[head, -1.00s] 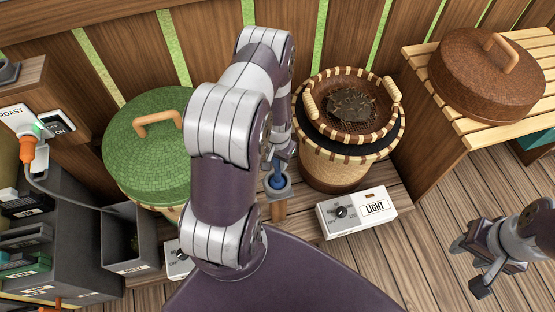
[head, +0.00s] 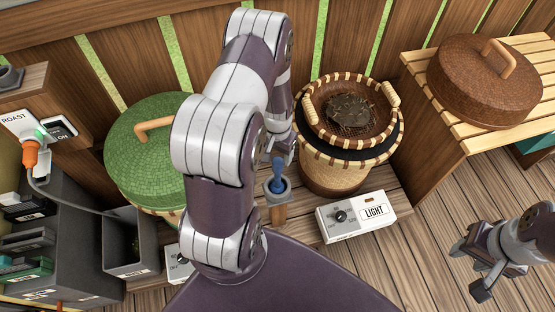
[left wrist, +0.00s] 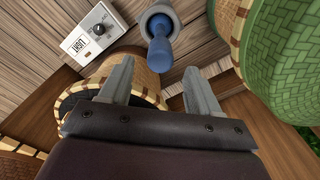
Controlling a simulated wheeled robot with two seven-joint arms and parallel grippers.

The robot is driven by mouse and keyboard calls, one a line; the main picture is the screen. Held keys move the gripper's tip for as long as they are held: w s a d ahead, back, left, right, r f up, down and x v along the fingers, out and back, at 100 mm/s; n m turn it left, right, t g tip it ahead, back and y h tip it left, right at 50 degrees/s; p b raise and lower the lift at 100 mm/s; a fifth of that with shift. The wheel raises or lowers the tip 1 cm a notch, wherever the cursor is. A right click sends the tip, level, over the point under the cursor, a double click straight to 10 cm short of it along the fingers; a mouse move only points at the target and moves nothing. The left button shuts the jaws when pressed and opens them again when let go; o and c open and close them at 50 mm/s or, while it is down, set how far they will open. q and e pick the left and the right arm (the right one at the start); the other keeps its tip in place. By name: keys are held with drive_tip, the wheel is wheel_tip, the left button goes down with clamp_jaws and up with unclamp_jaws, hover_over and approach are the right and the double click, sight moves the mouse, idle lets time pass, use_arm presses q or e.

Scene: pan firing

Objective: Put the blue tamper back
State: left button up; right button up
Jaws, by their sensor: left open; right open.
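The blue tamper (head: 277,174) stands upright in a grey cup-like holder (head: 277,196) on a wooden post. In the left wrist view the tamper (left wrist: 158,50) sits in the grey holder (left wrist: 171,17), beyond the fingertips. My left gripper (left wrist: 158,76) is open and empty, its two fingers apart and clear of the tamper. In the head view my left arm hides most of this gripper, just above the tamper. My right gripper (head: 468,270) is open and empty over the deck at the lower right.
A woven basket stove (head: 340,165) holding a pan (head: 350,108) stands right of the holder. A green-lidded basket (head: 150,165) stands to the left. A LIGHT switch box (head: 356,216) lies in front. A brown lid (head: 487,80) rests on a slatted bench (head: 450,110).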

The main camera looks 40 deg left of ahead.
use_arm(q)
wheel_tip(320, 180, up, 5)
drive_tip(key=shift+f+p, duration=0.1)
drive_tip(key=shift+p, duration=0.2)
drive_tip(key=s+d+r+m+t, duration=0.1)
drive_tip(key=s+d+r, duration=0.2)
drive_tip(key=d+r, duration=0.4)
drive_tip(key=s+d+r, duration=0.3)
drive_tip(key=d+r, duration=0.2)
drive_tip(key=r, duration=0.4)
wheel_tip(320, 180, up, 11)
drive_tip(key=s+p, duration=0.1)
drive_tip(key=p, duration=1)
drive_tip(key=shift+d, duration=0.25)
drive_tip(key=shift+f, duration=0.15)
